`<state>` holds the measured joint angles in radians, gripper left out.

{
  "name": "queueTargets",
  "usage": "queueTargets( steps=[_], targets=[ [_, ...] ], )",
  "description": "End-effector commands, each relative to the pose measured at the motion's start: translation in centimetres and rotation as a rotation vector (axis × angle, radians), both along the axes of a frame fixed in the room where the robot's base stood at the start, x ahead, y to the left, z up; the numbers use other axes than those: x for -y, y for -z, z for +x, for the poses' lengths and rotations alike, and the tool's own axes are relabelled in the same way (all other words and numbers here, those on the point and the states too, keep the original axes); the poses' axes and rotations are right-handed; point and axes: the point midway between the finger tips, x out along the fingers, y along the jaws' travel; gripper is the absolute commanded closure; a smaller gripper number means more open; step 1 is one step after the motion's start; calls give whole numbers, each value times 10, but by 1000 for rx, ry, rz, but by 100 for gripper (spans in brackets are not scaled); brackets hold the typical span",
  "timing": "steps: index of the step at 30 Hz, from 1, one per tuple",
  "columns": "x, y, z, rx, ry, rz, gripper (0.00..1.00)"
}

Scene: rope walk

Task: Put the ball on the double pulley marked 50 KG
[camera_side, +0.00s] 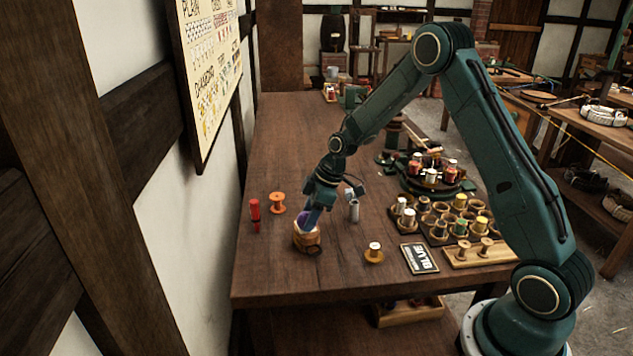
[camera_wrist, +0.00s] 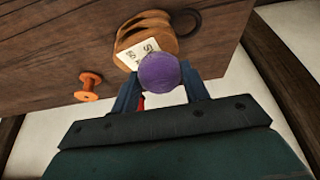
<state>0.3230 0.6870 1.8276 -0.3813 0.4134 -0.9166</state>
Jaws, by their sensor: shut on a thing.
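The ball (camera_wrist: 160,71) is purple and sits between the fingers of my gripper (camera_wrist: 162,90) in the wrist view. My gripper is shut on it. In the side view my gripper (camera_side: 312,219) points down at the double pulley (camera_side: 307,239), a light wooden block on the table near its left edge. The pulley (camera_wrist: 150,34) also shows in the wrist view, with a pale label only partly readable and partly covered by the ball. The ball appears right over or at the pulley; I cannot tell whether they touch.
An orange spool (camera_side: 277,203) and a red tool (camera_side: 255,215) stand left of the pulley. A grey cylinder (camera_side: 354,211) and a yellow-based spool (camera_side: 373,253) are to its right. A dark sign (camera_side: 419,258) and a tray of spools lie farther right. The table front is clear.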

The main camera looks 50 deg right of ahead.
Motion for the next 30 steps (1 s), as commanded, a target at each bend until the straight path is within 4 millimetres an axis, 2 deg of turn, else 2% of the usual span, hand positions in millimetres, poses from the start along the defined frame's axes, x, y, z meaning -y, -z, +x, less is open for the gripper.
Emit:
queueTargets(
  steps=[3,17,18,20,30],
  targets=[
    [0,8,0,0,0,0,77],
    [0,12,0,-1,0,-1,77],
    [0,12,0,0,0,0,47],
    [0,12,0,0,0,0,36],
    [0,11,0,1,0,-1,33]
  ],
)
